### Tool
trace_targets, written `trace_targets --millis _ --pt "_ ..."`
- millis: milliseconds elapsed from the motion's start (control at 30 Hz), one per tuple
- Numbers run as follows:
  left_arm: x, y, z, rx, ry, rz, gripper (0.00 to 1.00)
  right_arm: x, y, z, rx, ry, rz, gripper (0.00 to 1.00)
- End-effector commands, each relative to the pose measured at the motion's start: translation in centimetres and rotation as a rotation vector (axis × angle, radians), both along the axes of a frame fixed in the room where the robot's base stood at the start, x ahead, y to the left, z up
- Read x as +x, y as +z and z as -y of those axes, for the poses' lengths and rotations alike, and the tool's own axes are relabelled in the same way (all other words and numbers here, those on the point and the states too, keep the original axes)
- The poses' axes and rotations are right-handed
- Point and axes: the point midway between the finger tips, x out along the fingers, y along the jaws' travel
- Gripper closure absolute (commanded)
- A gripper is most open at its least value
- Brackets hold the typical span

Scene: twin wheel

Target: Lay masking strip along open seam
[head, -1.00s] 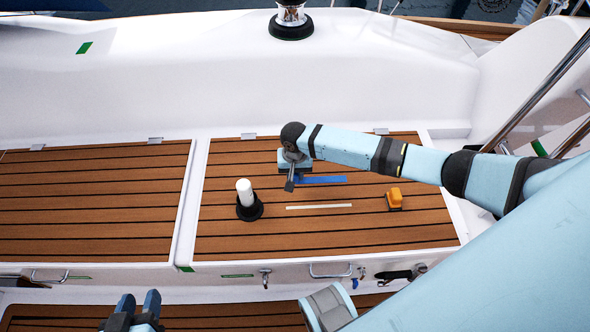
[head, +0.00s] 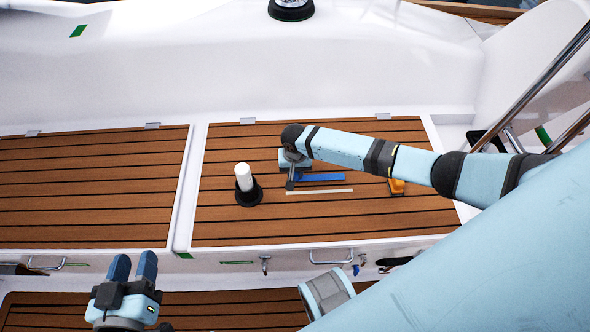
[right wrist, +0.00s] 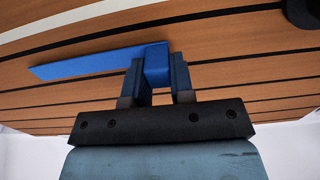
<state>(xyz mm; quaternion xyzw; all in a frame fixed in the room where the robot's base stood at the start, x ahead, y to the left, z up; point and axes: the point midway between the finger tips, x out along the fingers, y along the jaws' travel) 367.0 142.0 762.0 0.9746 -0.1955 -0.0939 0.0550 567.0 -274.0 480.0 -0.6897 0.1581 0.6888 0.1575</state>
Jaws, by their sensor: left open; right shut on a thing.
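The blue masking strip (head: 322,177) extends right from my right gripper (head: 291,180) over the right teak hatch. In the right wrist view, both fingers of my right gripper (right wrist: 156,82) are shut on one end of the strip (right wrist: 95,64), which points left. A pale line, apparently the open seam (head: 320,191), runs across the teak just on the near side of the strip. It also shows as a pale band (right wrist: 75,30) in the right wrist view. I cannot tell the strip's height above the teak. My left gripper (head: 133,266) is open and empty at the lower left, away from the hatch.
A white cylinder in a black round base (head: 246,185) stands left of the seam. Handles and small fittings (head: 331,257) line the hatch's front face. The left teak hatch (head: 90,190) is clear.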

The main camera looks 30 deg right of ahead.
Motion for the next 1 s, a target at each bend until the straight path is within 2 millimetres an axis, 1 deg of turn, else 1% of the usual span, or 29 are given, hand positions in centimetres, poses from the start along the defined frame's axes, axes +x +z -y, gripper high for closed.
trace_targets --millis 367,667,700,800,967,1000 --pt "-0.07 -0.14 -0.12 0.002 0.003 -0.005 0.57 -0.01 -0.08 -0.02 0.000 0.000 0.000 1.00" --pt "-0.07 -0.18 -0.15 0.002 0.004 -0.006 0.57 -0.03 -0.65 -0.01 0.000 0.000 -0.001 1.00" --pt "-0.08 -0.18 -0.15 0.002 0.004 -0.006 0.57 -0.01 -0.61 0.00 0.000 0.000 -0.001 0.69" --pt "-0.07 -0.18 -0.16 0.003 0.005 -0.006 0.57 -0.01 -0.60 0.00 0.000 0.000 0.000 0.48" --pt "-0.07 -0.20 -0.17 0.003 0.005 -0.007 0.57 -0.01 -0.59 0.00 0.000 0.000 0.000 0.48" --pt "-0.07 -0.20 -0.17 0.003 0.005 -0.007 0.57 -0.01 -0.59 0.00 0.000 0.000 0.000 0.46"
